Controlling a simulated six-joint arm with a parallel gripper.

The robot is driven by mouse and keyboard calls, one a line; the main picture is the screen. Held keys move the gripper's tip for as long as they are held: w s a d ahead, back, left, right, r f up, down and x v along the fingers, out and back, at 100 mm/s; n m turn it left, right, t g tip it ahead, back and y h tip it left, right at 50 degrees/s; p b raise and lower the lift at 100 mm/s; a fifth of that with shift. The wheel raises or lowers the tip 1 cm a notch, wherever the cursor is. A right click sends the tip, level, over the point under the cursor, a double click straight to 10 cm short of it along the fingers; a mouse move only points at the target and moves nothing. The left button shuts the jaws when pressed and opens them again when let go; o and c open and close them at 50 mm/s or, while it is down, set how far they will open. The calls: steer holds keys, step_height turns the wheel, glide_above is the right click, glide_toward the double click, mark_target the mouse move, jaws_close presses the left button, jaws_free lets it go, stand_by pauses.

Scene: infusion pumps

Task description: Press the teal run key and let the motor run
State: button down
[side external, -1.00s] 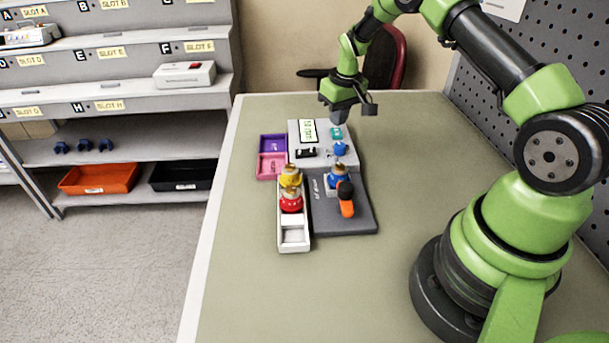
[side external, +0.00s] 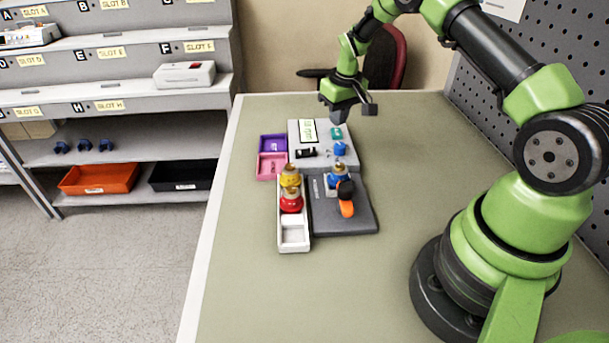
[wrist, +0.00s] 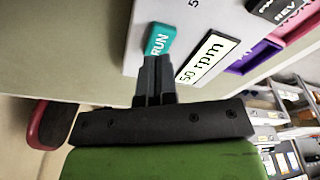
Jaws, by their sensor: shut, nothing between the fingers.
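The teal run key (side external: 336,133), marked RUN, is on the grey control box (side external: 294,133); it also shows in the wrist view (wrist: 159,41). My gripper (side external: 339,119) is shut and empty at the key's far side in the side view. In the wrist view my gripper's fingertips (wrist: 155,60) overlap the key's lower edge; I cannot tell whether they touch it. The display (wrist: 206,58) reads 50 rpm. The dark grey pump base (side external: 345,221) in front carries a blue part (side external: 338,172) and an orange-ended black lever (side external: 347,208). I cannot tell whether the motor turns.
A blue knob (side external: 340,149) and a black switch (side external: 306,153) sit near the key. Purple (side external: 273,143) and pink (side external: 271,166) trays are left of the box. A white tray (side external: 293,247) holds yellow and red parts.

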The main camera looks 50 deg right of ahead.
steer(key=shift+f, duration=1.1)
step_height(320, 180, up, 8)
stand_by(1.0)
steer(key=s+a+r+t, duration=0.1)
steer(key=s+a+r, duration=0.4)
steer(key=r, duration=0.4)
steer(key=s+a+r+t, duration=0.2)
steer(key=s+a+r, duration=0.1)
steer(key=a+r, duration=0.5)
steer(key=s+a+r+t+y, duration=0.1)
steer(key=s+a, duration=0.3)
steer(key=s, duration=0.4)
steer(key=s+a+r+m+t+y, duration=0.1)
steer(key=s+a, duration=0.3)
steer(key=s, duration=0.4)
steer(key=shift+s, duration=0.15)
stand_by(1.2)
